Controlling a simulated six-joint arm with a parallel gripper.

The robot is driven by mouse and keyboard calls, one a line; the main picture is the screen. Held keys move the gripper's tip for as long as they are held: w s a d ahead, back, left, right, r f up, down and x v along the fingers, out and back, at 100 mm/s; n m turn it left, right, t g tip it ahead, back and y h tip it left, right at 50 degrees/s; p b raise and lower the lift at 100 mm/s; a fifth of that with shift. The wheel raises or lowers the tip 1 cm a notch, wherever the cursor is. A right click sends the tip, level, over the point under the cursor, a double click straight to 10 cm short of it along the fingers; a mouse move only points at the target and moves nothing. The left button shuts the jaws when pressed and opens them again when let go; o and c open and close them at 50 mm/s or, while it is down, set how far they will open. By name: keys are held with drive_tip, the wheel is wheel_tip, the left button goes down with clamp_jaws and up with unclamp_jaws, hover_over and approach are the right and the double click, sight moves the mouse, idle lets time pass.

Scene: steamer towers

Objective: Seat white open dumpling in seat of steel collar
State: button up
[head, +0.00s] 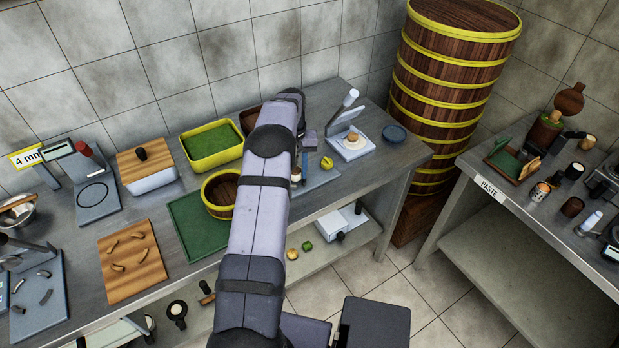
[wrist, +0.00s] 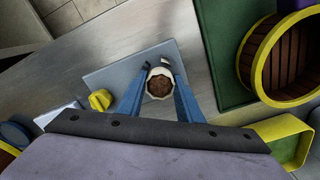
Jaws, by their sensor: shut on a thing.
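The white open dumpling (wrist: 160,86), with a pale rim and brown filling, is between the blue fingers of my gripper (wrist: 161,76) in the wrist view. The gripper is shut on it. It is over a grey-blue plate (wrist: 105,72); I cannot tell its height above the plate. I cannot make out the steel collar or its seat; it may be hidden beneath the dumpling and fingers. In the head view my arm covers most of this spot, and only part of the plate (head: 322,180) shows at its right.
A wooden steamer ring with yellow bands (wrist: 250,60) stands on a green mat (wrist: 218,50) to the right. A lever device (head: 345,112) and a blue dish (head: 395,134) stand at the bench's right end.

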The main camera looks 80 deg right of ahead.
drive_tip(key=shift+f+b, duration=0.3)
drive_tip(key=shift+f, duration=0.15)
idle(0.4)
drive_tip(key=shift+r+p, duration=0.3)
drive_tip(key=shift+r, duration=0.1)
drive_tip(key=shift+w, duration=0.1)
idle(0.7)
drive_tip(key=shift+a+f+b, duration=0.1)
drive_tip(key=shift+f+b, duration=0.2)
drive_tip(key=shift+f, duration=0.15)
idle(0.8)
drive_tip(key=shift+r, duration=0.15)
drive_tip(key=shift+r+p, duration=1.6)
drive_tip(key=shift+r, duration=0.8)
